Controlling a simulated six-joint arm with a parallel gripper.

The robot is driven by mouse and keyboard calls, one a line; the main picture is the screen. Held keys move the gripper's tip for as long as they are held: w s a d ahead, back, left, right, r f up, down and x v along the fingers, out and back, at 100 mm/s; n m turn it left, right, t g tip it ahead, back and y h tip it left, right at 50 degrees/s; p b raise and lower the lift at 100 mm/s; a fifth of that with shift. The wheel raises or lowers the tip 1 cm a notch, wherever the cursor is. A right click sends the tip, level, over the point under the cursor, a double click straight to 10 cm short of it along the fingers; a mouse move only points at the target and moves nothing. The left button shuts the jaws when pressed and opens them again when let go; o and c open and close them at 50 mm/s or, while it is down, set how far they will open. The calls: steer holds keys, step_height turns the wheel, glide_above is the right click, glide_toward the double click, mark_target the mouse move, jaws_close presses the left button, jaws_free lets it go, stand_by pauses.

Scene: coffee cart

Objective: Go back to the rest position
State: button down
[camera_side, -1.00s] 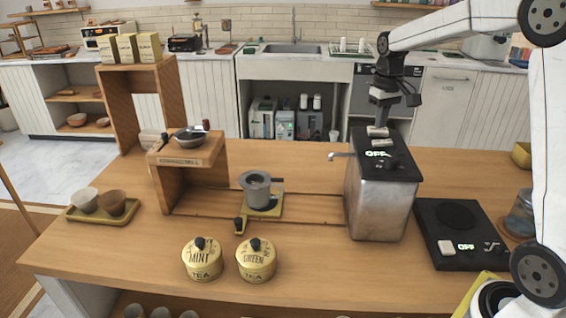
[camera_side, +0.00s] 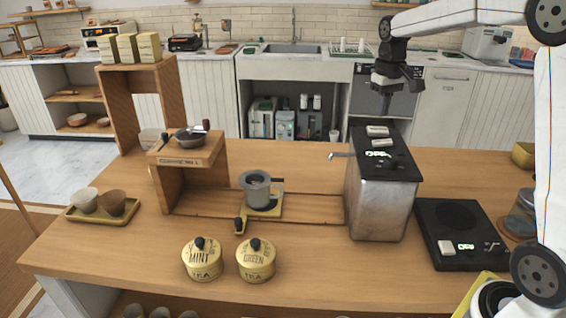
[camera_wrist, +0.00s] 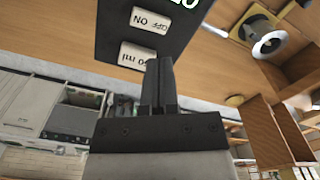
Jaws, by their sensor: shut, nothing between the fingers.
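My gripper (camera_side: 386,108) hangs in the air above the back of the metal boiler box (camera_side: 376,210). Its fingers are shut together with nothing between them. In the wrist view my gripper (camera_wrist: 158,68) points toward the box's black top, which carries two pale switches (camera_wrist: 148,26) and a lit display. In the side view the display (camera_side: 379,154) reads "OFF". The fingertips look apart from the switches, though the lower one is partly covered by them in the wrist view.
Two tea tins (camera_side: 203,262) stand at the front. A black scale (camera_side: 462,232) lies right of the box. Two cups on a tray (camera_side: 72,214) are at left.

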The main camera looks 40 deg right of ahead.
steer(key=s+a+f+t, duration=0.1)
steer(key=s+a+f, duration=0.15)
steer(key=a, duration=0.45)
steer(key=s+a+f+t, duration=0.1)
steer(key=a+f, duration=0.2)
steer(key=a, duration=0.4)
steer(key=s+a+f+n, duration=0.3)
steer(key=s+a+f, duration=0.1)
steer(key=s+f, duration=0.6)
steer(key=shift+a+f+t, duration=0.15)
steer(key=shift+f+t, duration=0.15)
steer(key=shift+f, duration=0.3)
steer(key=shift+s, duration=0.1)
